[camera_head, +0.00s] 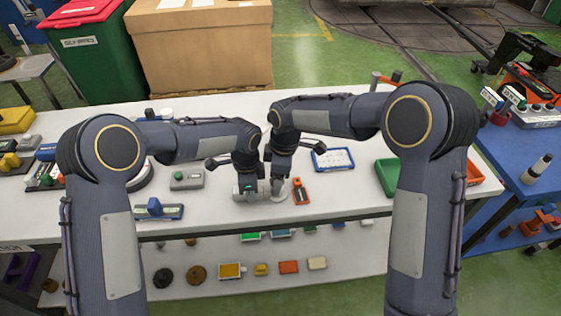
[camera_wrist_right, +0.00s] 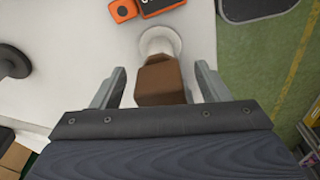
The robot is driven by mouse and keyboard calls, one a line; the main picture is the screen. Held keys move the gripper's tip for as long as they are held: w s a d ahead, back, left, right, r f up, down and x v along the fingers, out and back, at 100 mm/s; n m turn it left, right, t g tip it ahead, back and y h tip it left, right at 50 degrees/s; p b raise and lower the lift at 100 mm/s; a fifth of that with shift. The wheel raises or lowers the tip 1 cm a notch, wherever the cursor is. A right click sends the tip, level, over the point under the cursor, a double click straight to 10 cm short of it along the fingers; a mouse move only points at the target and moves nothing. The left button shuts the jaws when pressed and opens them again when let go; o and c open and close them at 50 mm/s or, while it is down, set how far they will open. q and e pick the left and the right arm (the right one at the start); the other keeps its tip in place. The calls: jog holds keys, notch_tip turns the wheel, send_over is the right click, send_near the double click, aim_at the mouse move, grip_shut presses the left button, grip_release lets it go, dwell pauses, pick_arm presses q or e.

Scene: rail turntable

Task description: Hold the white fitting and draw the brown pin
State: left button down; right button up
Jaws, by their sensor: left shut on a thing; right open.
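The white fitting (camera_head: 265,194) is on the white table near its front edge, partly hidden by my grippers. Its pale round end (camera_wrist_right: 160,40) shows in the right wrist view. My left gripper (camera_head: 247,190) is shut on the fitting in the head view. The brown pin (camera_wrist_right: 160,84) shows as a square-ended block in the right wrist view, at the near side of the fitting's round end. My right gripper (camera_wrist_right: 160,70) is open, with one finger on each side of the pin and visible gaps between. In the head view the pin is hidden.
An orange and black device (camera_head: 301,192) lies just right of the fitting. A grey box with a green button (camera_head: 187,180) and a blue tool (camera_head: 153,210) lie to the left. A blue-framed tray (camera_head: 333,159) and a green bin (camera_head: 388,177) are to the right.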

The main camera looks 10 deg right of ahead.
jog(key=shift+a+f, duration=0.1)
jog(key=shift+f, duration=1)
jog(key=shift+r, duration=0.1)
jog(key=c, duration=1.2)
